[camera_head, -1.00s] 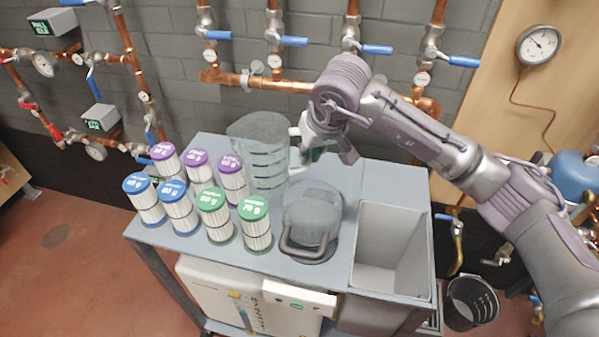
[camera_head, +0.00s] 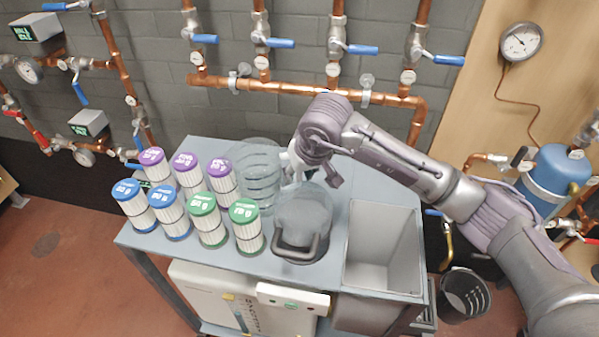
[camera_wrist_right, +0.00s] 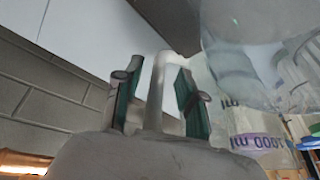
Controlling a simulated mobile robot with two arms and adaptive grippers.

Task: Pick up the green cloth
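I see no green cloth in either view. My right gripper (camera_head: 305,178) is above the grey cart top (camera_head: 338,215), beside a clear ribbed jug (camera_head: 256,178) and behind a clear vessel with a dark handle (camera_head: 300,215). In the right wrist view its two fingers with teal pads (camera_wrist_right: 158,100) stand apart, with a pale upright bar (camera_wrist_right: 156,85) between them. I cannot tell whether the bar touches a finger. Clear plastic (camera_wrist_right: 260,50) fills the upper right there. My left gripper is out of view.
Several filter cartridges with purple, blue and green (camera_head: 243,222) lids stand on the cart's left. A grey open bin (camera_head: 385,250) is set in its right side. Copper pipes (camera_head: 300,86) with blue-handled valves run along the wall behind. A black bucket (camera_head: 464,297) stands at the right.

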